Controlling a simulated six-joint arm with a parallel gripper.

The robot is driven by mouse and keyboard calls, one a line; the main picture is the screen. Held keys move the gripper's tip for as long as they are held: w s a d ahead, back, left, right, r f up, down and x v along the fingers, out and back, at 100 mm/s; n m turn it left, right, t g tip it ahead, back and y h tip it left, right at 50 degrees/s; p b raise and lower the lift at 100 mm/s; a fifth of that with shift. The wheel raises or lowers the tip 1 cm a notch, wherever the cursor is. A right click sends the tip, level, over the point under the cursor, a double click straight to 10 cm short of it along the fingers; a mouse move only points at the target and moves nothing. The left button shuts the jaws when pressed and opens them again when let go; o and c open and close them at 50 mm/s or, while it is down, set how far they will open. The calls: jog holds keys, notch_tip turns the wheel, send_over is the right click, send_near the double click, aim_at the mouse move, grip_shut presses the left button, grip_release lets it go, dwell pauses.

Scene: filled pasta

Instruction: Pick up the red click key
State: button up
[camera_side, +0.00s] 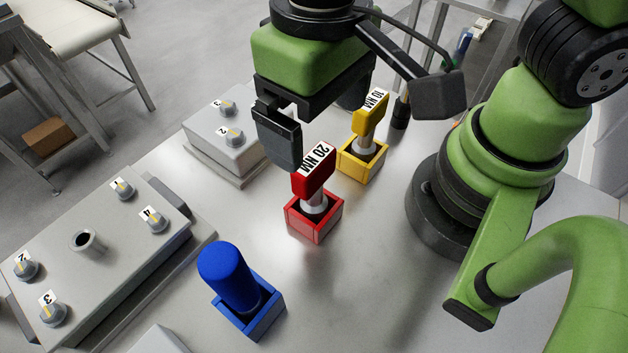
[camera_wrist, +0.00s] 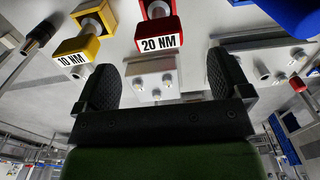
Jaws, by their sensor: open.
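The red click key (camera_side: 314,170), labelled 20 NM, stands upright in a red square holder (camera_side: 313,222) on the metal table. In the wrist view the red key (camera_wrist: 158,42) is at the top centre, beyond the fingertips. My gripper (camera_side: 280,135) is above and slightly left of the key's red head in the side view. In the wrist view my gripper (camera_wrist: 163,85) has its two dark fingers wide apart with nothing held between them. One finger is mostly hidden in the side view. I cannot tell the exact gap between finger and key.
A yellow key (camera_side: 370,115), labelled 10 NM, stands in a yellow holder (camera_side: 362,163) close behind. A blue cylinder (camera_side: 229,275) stands in a blue holder (camera_side: 262,317) in front. Grey boxes with numbered knobs (camera_side: 95,250) are at left. Table between red and blue holders is clear.

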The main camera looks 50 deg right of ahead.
aim_at(318, 178)
notch_tip(318, 178, down, 10)
jog(key=shift+d+f, duration=0.1)
dwell(0.5)
jog(key=c, duration=1.1)
jog(key=shift+c, duration=0.2)
jog(key=shift+w+r, duration=0.1)
jog(key=shift+r, duration=0.1)
jog(key=shift+r, duration=4.9)
